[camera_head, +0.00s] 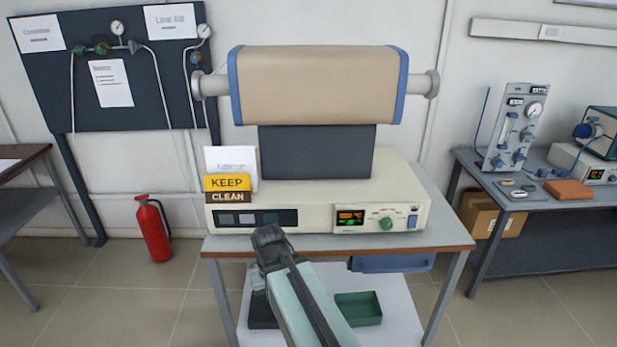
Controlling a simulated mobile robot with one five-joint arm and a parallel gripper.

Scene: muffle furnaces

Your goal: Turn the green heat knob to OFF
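The green heat knob (386,224) is on the front panel of the cream furnace base (320,190), between a lit red and green display (350,218) and a blue switch (412,222). Its pointer is too small to read. My gripper (268,236) is in front of the left part of the panel, left of the knob and apart from it. The fingers look dark and bunched, and I cannot tell whether they are open or shut.
The furnace stands on a table (450,234) with a wooden front edge. A yellow "KEEP CLEAN" sign (228,183) stands on its left. A green tray (358,308) lies on the shelf below. A fire extinguisher (154,230) stands at left and a side table (560,200) at right.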

